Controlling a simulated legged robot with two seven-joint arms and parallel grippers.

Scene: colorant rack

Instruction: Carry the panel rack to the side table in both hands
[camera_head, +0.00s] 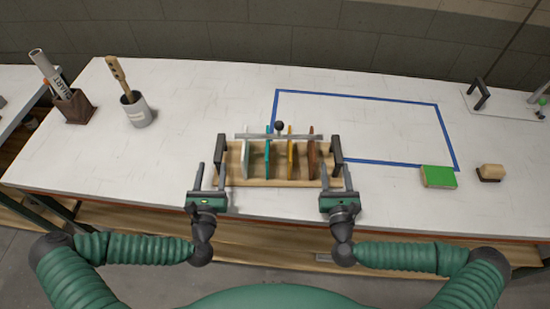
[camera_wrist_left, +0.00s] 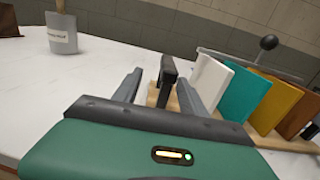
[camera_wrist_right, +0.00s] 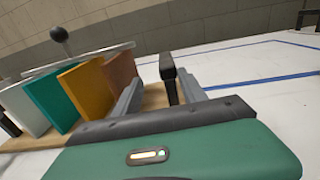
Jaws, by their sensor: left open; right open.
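The panel rack (camera_head: 280,183) stands near the front edge of the white table, with a wooden base, white, teal, yellow and brown panels, and a rod with a black knob (camera_head: 279,126). It has a black handle at each end. My left gripper (camera_head: 208,176) is open, with its fingers on either side of the left handle (camera_wrist_left: 168,78). My right gripper (camera_head: 337,177) is open, with its fingers on either side of the right handle (camera_wrist_right: 168,75). I cannot tell whether any finger touches a handle.
A blue tape rectangle (camera_head: 355,98) lies behind and right of the rack. A green block (camera_head: 438,177) and a tan block (camera_head: 490,172) lie at right. A grey cup (camera_head: 137,111) and a brown holder (camera_head: 76,107) stand at left. Another white table (camera_head: 18,82) shows at far left.

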